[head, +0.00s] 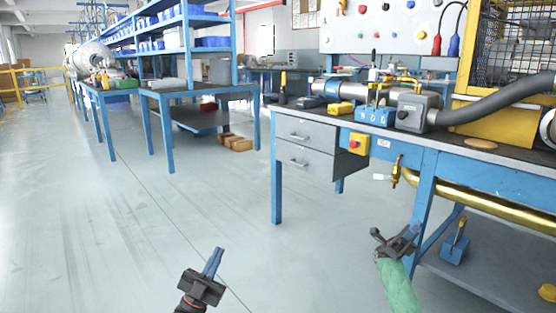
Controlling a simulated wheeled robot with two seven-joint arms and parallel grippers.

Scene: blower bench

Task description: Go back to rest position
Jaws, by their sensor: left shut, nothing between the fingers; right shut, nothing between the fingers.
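My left gripper (215,262) is low in the head view, left of centre, over the bare floor. Its blue fingers are together, with nothing between them. My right gripper (406,236) is at the lower right, on an arm with a green sleeve, in front of the blue workbench's leg. It is shut and empty. Both grippers are below the level of the bench top. Neither visibly holds any object, and whether the right one touches the bench leg cannot be told.
The workbench (345,118) with grey drawers (305,145) stands at the right, carrying a grey machine and hose (495,103). A brass pipe (490,202) runs under it. Blue tables and shelves (205,92) stand further back. The floor (110,235) at left is clear.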

